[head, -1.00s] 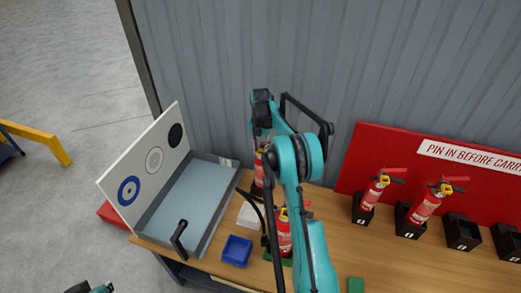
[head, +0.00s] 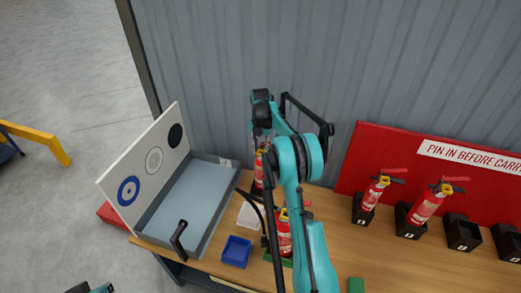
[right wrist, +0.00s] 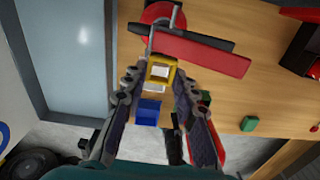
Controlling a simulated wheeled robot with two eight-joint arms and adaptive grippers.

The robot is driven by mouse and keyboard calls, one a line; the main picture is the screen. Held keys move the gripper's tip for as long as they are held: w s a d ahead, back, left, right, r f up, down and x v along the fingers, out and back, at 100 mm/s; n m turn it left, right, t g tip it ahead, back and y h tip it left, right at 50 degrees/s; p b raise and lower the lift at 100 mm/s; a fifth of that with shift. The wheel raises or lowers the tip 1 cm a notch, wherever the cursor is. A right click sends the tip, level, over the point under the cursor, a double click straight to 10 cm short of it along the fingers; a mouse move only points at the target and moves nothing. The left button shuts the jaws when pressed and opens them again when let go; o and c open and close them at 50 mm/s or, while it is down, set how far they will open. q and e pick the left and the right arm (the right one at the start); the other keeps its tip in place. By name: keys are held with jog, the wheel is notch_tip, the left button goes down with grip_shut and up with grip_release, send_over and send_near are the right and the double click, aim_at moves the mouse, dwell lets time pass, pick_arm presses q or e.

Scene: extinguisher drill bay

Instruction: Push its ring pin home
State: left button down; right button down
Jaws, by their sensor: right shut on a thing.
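A red extinguisher (head: 259,170) stands at the back of the bench, partly hidden behind my right arm in the head view. In the right wrist view, its red lever (right wrist: 203,54) and round red body top (right wrist: 160,14) show from above. A yellow square-framed ring pin (right wrist: 161,62) sits below the lever. My right gripper (right wrist: 158,80) is shut on the ring pin, its fingers on either side. How deep the pin sits in the valve cannot be told. Part of my left arm (head: 98,288) shows at the bottom left edge; its jaws are unclear.
A second extinguisher (head: 284,238) stands in front, partly behind my arm. A grey tray (head: 213,222) with a target board (head: 140,172) is at left. Extinguishers in black holders (head: 408,222) stand at right.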

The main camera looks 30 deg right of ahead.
jog(key=c, duration=1.1)
grip_release()
notch_tip(320, 180, up, 12)
